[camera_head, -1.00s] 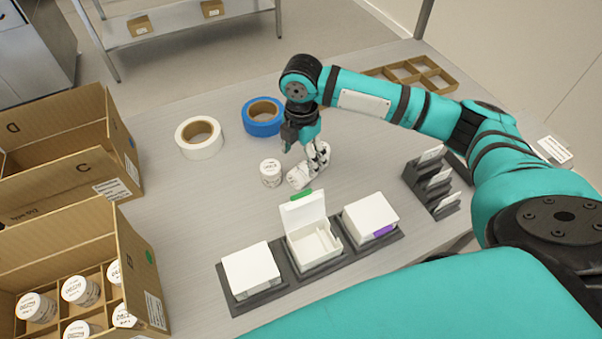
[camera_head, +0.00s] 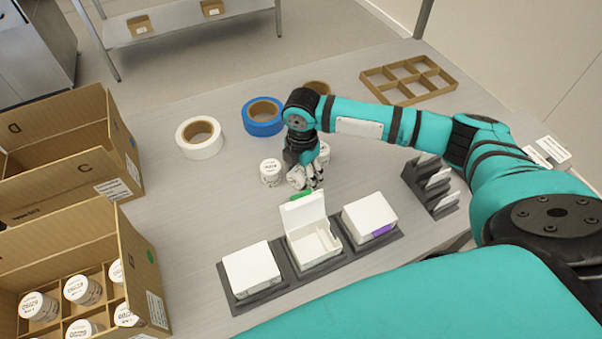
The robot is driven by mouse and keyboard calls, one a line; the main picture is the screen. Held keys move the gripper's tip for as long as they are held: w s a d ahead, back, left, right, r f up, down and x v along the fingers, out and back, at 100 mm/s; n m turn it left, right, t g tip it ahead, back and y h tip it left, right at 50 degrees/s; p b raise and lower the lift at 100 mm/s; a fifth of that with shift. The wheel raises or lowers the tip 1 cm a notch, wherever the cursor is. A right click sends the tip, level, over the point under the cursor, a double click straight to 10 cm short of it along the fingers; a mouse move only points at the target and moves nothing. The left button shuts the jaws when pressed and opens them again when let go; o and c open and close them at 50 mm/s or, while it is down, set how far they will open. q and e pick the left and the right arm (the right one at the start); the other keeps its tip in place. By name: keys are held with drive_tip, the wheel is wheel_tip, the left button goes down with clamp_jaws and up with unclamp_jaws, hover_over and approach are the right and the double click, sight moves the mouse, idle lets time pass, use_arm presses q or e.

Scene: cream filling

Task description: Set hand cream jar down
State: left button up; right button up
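My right gripper (camera_head: 306,178) points down over the middle of the table, with its fingers around a white hand cream jar (camera_head: 296,177). The jar is partly hidden by the fingers, and I cannot tell whether its base touches the table. A second white jar (camera_head: 270,172) with a printed lid stands upright on the table just to the left. My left gripper is not in view.
An open white box (camera_head: 314,242) with a green tab sits between two closed white boxes in a dark tray (camera_head: 282,290) in front. Cartons stand at left, one holding several jars (camera_head: 82,290). White tape (camera_head: 199,138) and blue tape (camera_head: 263,117) lie behind.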

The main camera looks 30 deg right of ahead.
drive_tip(key=shift+r, duration=0.1)
drive_tip(key=c, duration=1.1)
